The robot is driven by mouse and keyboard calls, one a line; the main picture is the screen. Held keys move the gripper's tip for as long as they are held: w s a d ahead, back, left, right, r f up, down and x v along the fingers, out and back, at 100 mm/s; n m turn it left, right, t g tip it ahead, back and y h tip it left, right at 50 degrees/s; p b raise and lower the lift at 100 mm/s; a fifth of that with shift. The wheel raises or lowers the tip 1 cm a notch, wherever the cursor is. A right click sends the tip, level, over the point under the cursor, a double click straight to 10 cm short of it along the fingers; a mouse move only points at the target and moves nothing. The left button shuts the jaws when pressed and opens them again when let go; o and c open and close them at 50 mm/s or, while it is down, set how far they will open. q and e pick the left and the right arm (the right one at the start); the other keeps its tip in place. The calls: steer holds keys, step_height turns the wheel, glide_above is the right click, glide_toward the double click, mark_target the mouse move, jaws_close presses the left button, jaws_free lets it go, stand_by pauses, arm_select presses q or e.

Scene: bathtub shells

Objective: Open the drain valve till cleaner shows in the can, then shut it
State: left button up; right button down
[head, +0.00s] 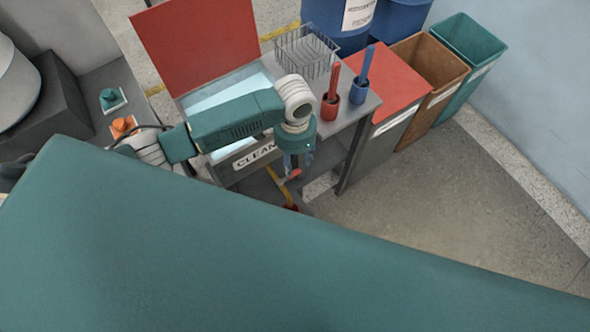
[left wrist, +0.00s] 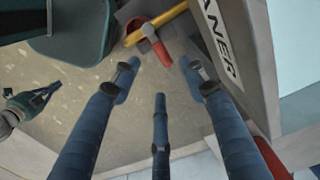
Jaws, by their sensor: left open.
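The parts washer (head: 228,168), lettered "CLEAN…", has a yellow drain pipe (head: 277,183) below its front. The pipe also shows in the left wrist view (left wrist: 172,18), with a red valve lever (left wrist: 163,50) on a grey hub. My left gripper (head: 297,172) is open and empty; its blue fingers (left wrist: 158,80) point toward the lever and stand apart around its line of approach. A small red shape (head: 291,207) lies low under the pipe; I cannot tell whether it is the can. My right gripper (left wrist: 45,97) appears small at left in the wrist view; its opening is unclear.
A wire basket (head: 306,50) and red (head: 330,103) and blue (head: 359,90) brush holders stand on the washer's side shelf. Red-lidded, brown (head: 430,62) and green (head: 468,48) bins stand right of it. The floor (head: 430,205) in front is clear.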

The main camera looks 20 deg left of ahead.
mark_target(295, 174)
arm_select(q)
step_height(295, 174, down, 8)
steer(key=shift+w+r, duration=0.1)
steer(key=shift+c, duration=0.5)
jaws_close()
